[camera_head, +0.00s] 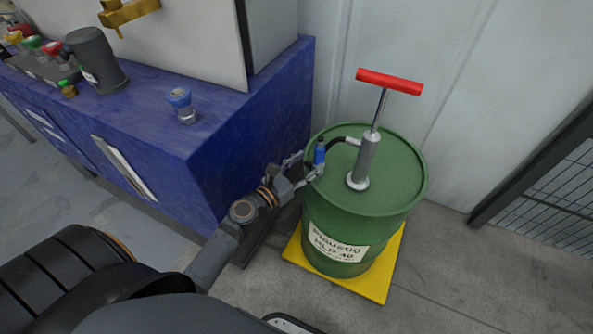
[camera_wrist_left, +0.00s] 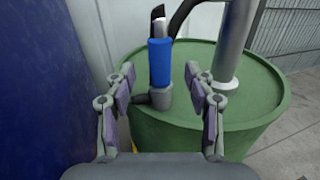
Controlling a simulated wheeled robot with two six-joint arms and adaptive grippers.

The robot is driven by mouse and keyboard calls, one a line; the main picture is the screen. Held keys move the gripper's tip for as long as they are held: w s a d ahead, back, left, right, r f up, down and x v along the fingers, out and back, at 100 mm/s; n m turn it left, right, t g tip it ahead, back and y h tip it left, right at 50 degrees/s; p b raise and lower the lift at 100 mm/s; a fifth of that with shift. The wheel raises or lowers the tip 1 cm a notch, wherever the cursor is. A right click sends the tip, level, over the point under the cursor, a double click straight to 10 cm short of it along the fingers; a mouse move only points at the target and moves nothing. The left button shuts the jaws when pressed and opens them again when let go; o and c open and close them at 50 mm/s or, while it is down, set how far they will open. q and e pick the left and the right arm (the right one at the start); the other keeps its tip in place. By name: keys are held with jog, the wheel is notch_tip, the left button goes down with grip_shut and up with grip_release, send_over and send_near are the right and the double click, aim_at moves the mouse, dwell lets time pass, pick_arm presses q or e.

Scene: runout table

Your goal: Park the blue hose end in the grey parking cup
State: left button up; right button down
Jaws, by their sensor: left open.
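The blue hose end (camera_head: 319,153) stands upright at the left rim of the green drum. In the left wrist view the blue sleeve (camera_wrist_left: 159,62) sits in the grey parking cup (camera_wrist_left: 159,96), with a metal and black part above it. How deep it sits is hidden. In the head view the cup is mostly hidden by my gripper. My left gripper (camera_head: 304,170) is open, its fingers (camera_wrist_left: 160,80) on either side of the hose end and cup, with visible gaps. My right gripper is not in view.
The green drum (camera_head: 330,220) stands on a yellow base (camera_head: 378,280) and carries a hand pump (camera_head: 367,155) with a red handle (camera_head: 390,82). A black hose (camera_head: 339,140) leaves the pump. A blue cabinet (camera_head: 250,140) stands close on the left, holding a blue-topped fitting (camera_head: 180,100).

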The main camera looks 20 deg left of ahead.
pick_arm(q)
jog(key=v, duration=0.5)
jog(key=shift+s+a, duration=0.1)
jog(key=shift+s, duration=0.25)
dwell(0.4)
